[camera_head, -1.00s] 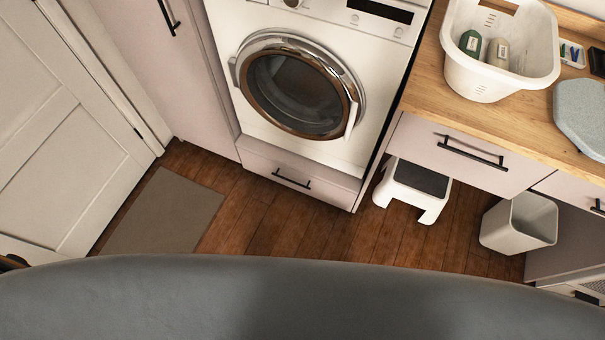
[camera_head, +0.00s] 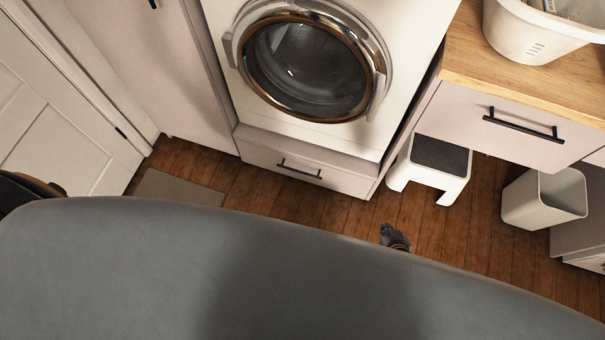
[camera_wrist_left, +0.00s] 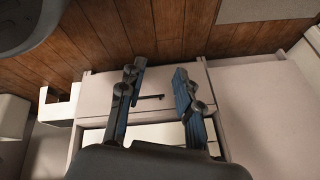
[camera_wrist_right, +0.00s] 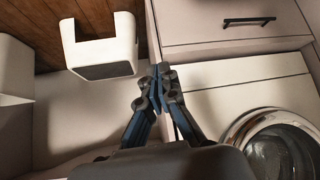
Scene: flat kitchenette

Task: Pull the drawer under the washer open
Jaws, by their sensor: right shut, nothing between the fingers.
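The drawer (camera_head: 255,158) under the washer (camera_head: 225,95) has a pale front and a dark bar handle (camera_head: 299,172). It looks shut. In the left wrist view, the drawer front (camera_wrist_left: 100,92) and its handle (camera_wrist_left: 150,97) show beyond my left gripper (camera_wrist_left: 159,72), which is open with the handle framed between its fingers, apart from it. My right gripper (camera_head: 387,233) is low over the floor, right of and nearer than the drawer. In the right wrist view it (camera_wrist_right: 162,70) is shut and empty, with the drawer handle (camera_wrist_right: 250,21) off to its right.
A white step stool (camera_head: 432,168) with a dark top stands right of the drawer, and a white bin (camera_head: 540,205) farther right. A counter (camera_head: 500,70) overhangs them. A grey mat (camera_head: 178,188) lies at left. Wooden floor (camera_head: 300,205) before the drawer is clear.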

